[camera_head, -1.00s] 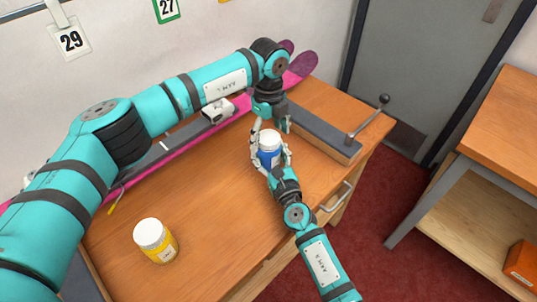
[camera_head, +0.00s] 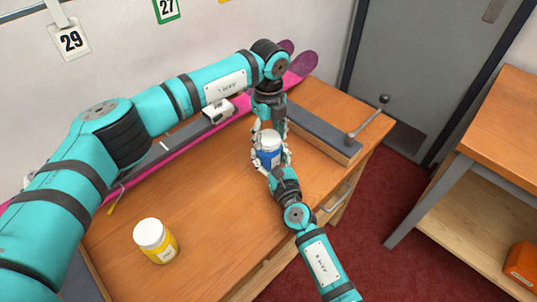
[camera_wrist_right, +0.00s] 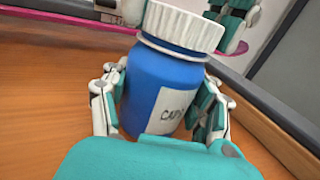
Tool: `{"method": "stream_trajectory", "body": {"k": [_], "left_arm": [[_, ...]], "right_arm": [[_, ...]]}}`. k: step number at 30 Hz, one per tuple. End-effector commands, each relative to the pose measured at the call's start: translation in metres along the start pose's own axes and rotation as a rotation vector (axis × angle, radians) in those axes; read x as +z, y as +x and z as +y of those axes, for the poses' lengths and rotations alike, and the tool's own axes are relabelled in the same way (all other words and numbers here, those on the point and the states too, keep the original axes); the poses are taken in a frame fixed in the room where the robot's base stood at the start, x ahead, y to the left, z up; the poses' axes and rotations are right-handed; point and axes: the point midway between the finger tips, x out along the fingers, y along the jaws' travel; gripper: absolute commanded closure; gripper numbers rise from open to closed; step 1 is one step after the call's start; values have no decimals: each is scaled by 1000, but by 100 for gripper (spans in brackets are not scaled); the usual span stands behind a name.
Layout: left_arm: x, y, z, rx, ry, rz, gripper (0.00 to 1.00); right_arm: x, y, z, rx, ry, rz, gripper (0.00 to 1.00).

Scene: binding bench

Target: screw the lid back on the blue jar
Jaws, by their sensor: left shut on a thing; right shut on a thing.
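The blue jar (camera_head: 268,157) stands upright on the bench, with a white ribbed lid (camera_head: 269,138) at its top. In the right wrist view the jar (camera_wrist_right: 160,95) shows part of a label, and the lid (camera_wrist_right: 185,25) sits over its neck; how tightly it is threaded I cannot tell. My right gripper (camera_head: 270,163) is shut on the jar's body, one finger on each side. My left gripper (camera_head: 269,134) points down from above and is shut on the lid; its fingers show beside the lid at the top of the right wrist view.
A yellow jar (camera_head: 156,241) with a white lid stands at the bench's front left. A pink ski (camera_head: 180,137) lies along the back. A grey bar with a knobbed lever (camera_head: 368,118) is at the right. The bench top (camera_head: 205,195) between the jars is clear.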

Motion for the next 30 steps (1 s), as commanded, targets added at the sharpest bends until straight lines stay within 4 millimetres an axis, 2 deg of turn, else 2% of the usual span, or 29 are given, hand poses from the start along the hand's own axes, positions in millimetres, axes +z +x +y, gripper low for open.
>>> {"method": "stream_trajectory", "body": {"k": [30], "left_arm": [[0,1,0,2,2515,-3,82]], "right_arm": [[0,0,0,0,0,0,100]]}}
